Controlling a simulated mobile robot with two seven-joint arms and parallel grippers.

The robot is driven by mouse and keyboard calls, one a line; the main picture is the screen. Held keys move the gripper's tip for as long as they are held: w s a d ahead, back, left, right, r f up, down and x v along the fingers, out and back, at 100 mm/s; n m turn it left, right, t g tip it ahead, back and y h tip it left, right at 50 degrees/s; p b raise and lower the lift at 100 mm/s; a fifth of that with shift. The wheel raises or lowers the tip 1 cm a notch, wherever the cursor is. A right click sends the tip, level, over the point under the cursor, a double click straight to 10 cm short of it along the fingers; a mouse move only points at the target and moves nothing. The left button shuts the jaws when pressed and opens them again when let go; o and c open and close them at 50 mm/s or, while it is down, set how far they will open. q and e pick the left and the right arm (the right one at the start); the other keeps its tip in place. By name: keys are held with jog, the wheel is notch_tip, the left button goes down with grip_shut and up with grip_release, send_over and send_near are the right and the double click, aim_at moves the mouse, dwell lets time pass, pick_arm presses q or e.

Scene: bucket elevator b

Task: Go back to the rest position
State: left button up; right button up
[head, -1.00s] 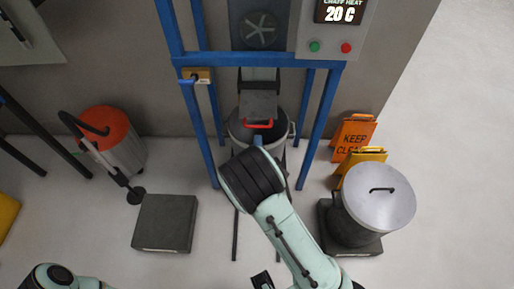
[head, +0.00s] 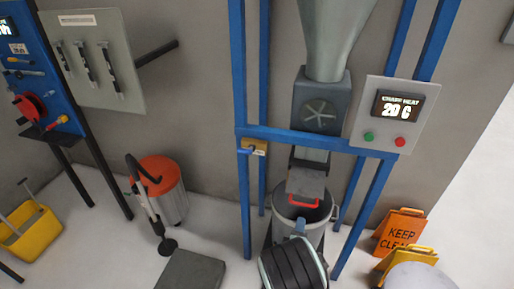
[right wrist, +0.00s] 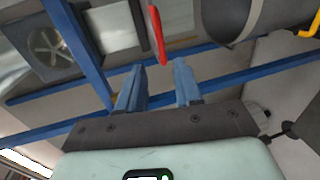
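My right gripper (head: 300,228) shows at the lower middle of the head view, in front of the bucket and just below a red handle. In the right wrist view its two blue fingers (right wrist: 158,84) stand apart with nothing between them. The red handle (head: 304,203) is on the grey chute (head: 306,183); in the right wrist view the handle (right wrist: 157,35) lies beyond the fingertips, apart from them. A grey bucket (head: 318,238) stands under the chute, partly hidden by my right arm. My left gripper is in neither current view.
A blue frame (head: 245,195) surrounds the chute and bucket. A control panel (head: 380,135) reads 20 C. Orange and yellow signs (head: 399,232) and a round lid (head: 420,277) are at right. A red-topped vacuum (head: 162,190), dark platform (head: 190,272) and yellow mop bucket (head: 32,235) are at left.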

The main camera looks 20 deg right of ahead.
jog(key=s+a+f+m+g+y, duration=0.2)
jog(key=s+f+m+g, duration=0.15)
jog(key=s+f, duration=0.5)
jog(key=s+a+f+m+g+y, duration=0.1)
jog(key=s+f+m+g+y, duration=0.4)
jog(key=f, duration=0.7)
jog(key=s+a+f+m+g+y, duration=0.2)
jog(key=s+a, duration=0.4)
jog(key=s, duration=0.3)
jog(key=s+a+f+m+g+y+p, duration=0.1)
jog(key=s+a+m+g+y, duration=0.1)
jog(key=s+a+m+g, duration=0.2)
jog(key=s+a+m, duration=0.1)
jog(key=s+a, duration=0.2)
jog(key=s, duration=0.3)
jog(key=shift+s+f+y, duration=0.3)
jog(key=shift+f, duration=0.05)
